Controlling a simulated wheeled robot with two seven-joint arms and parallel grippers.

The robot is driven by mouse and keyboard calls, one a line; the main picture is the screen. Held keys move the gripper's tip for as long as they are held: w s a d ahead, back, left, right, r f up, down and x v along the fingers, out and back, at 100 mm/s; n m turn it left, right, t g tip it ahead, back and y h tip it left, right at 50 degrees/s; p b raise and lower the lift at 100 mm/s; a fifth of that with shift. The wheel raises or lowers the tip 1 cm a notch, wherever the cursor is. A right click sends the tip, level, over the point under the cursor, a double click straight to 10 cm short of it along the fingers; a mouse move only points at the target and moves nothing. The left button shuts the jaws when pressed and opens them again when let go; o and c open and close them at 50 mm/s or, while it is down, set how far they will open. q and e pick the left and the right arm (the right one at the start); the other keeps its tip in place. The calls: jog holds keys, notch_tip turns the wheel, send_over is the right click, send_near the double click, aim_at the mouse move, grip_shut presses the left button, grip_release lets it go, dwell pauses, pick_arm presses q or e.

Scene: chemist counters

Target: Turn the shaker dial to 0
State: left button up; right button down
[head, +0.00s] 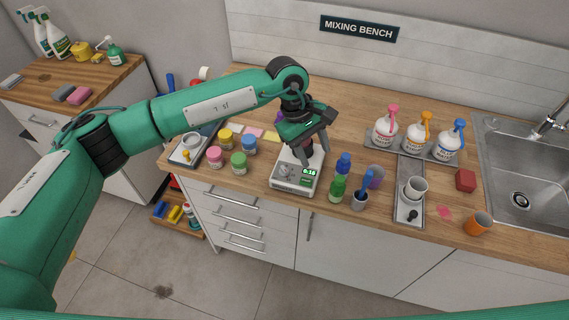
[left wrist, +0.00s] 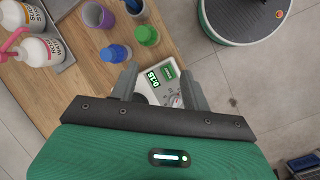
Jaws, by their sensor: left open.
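The shaker appears to be the white device (head: 293,187) near the counter's front edge, with a lit green display (head: 309,173). In the left wrist view the display (left wrist: 153,79) reads about 0:15. A small round dial seems to sit on its front panel, but its setting is too small to read. My left gripper (head: 314,153) is open and points down over the back of the device. In the left wrist view its fingers (left wrist: 158,82) stand apart on either side of the display, with nothing seen between them. I cannot tell whether they touch the device. My right gripper is not in view.
Green (head: 338,188) and blue (head: 343,163) bottles and a purple cup (head: 375,177) stand right of the device. Lidded jars (head: 239,162) stand left of it. Pump bottles (head: 417,136) stand behind, near the sink (head: 500,160).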

aim_at(284, 168)
pick_arm(q)
jog(key=w+a+r+m+t+y, duration=0.1)
jog(key=w+a+r+t+y, duration=0.1)
jog(key=w+a+y, duration=0.4)
jog(key=f+p, duration=0.2)
jog(key=f, duration=0.2)
jog(key=s+f+h+p, duration=0.1)
jog(key=f, duration=0.3)
jog(key=f+h+p, duration=0.1)
jog(key=f+p, duration=0.1)
jog(key=f, duration=0.2)
jog(key=shift+s+a+f+p, duration=0.15)
jog(key=shift+a+f+p, duration=0.15)
jog(key=shift+a+f, duration=0.1)
jog(key=shift+f, duration=0.55)
jog(key=c, duration=1)
